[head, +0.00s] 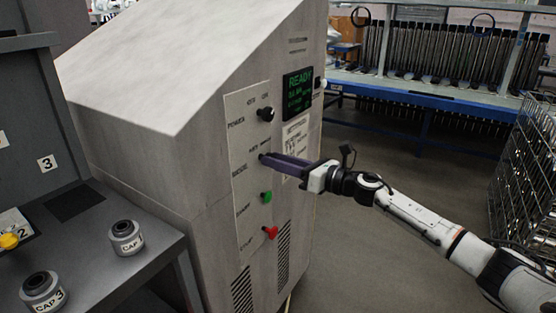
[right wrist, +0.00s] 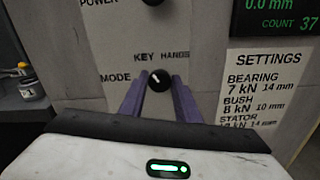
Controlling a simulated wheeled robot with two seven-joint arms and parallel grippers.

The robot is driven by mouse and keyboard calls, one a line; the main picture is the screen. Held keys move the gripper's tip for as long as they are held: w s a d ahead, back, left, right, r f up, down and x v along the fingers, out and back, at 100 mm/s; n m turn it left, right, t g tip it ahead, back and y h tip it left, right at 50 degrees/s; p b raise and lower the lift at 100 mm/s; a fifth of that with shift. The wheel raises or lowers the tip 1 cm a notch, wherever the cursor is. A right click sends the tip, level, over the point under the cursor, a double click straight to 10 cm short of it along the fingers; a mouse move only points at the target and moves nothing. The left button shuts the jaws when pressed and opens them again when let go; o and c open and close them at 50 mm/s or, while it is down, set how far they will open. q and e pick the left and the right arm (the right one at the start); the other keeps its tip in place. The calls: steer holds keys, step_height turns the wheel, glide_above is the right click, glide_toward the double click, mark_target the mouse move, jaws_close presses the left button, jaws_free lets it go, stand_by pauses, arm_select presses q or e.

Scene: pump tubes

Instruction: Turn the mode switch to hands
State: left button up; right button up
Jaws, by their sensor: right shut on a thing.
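The mode switch is a round black knob (right wrist: 158,80) on the pale machine panel, with MODE printed to its left and KEY and HANDS above it. Its short white mark points up and slightly left, toward KEY. In the head view the knob (head: 262,157) is partly hidden at the fingertips. My right gripper (head: 268,159) reaches in from the right, its purple fingers against the panel. In the right wrist view the fingers (right wrist: 158,88) stand on either side of the knob, shut on it. My left gripper is out of view.
On the same panel are the black power knob (head: 266,114), a green button (head: 266,197) and a red button (head: 270,232). A display (head: 298,92) reads READY. Grey caps (head: 126,238) stand on the bench at left. A wire cage (head: 525,175) stands at far right.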

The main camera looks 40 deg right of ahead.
arm_select(q)
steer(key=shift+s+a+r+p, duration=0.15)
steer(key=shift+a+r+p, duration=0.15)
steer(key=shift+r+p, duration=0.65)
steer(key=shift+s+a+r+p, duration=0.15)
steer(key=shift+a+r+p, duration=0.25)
steer(key=shift+p, duration=1)
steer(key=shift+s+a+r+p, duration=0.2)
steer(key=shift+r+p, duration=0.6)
steer(key=shift+p, duration=0.35)
arm_select(e)
steer(key=shift+d+f+m, duration=0.1)
steer(key=shift+m, duration=3.75)
steer(key=shift+d+m, duration=0.1)
steer(key=shift+m, duration=3.75)
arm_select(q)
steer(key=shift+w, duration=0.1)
arm_select(e)
steer(key=o, duration=1)
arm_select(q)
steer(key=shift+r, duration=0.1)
arm_select(e)
steer(key=shift+f, duration=0.1)
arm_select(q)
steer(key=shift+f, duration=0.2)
arm_select(e)
steer(key=v, duration=1)
steer(key=shift+s, duration=0.1)
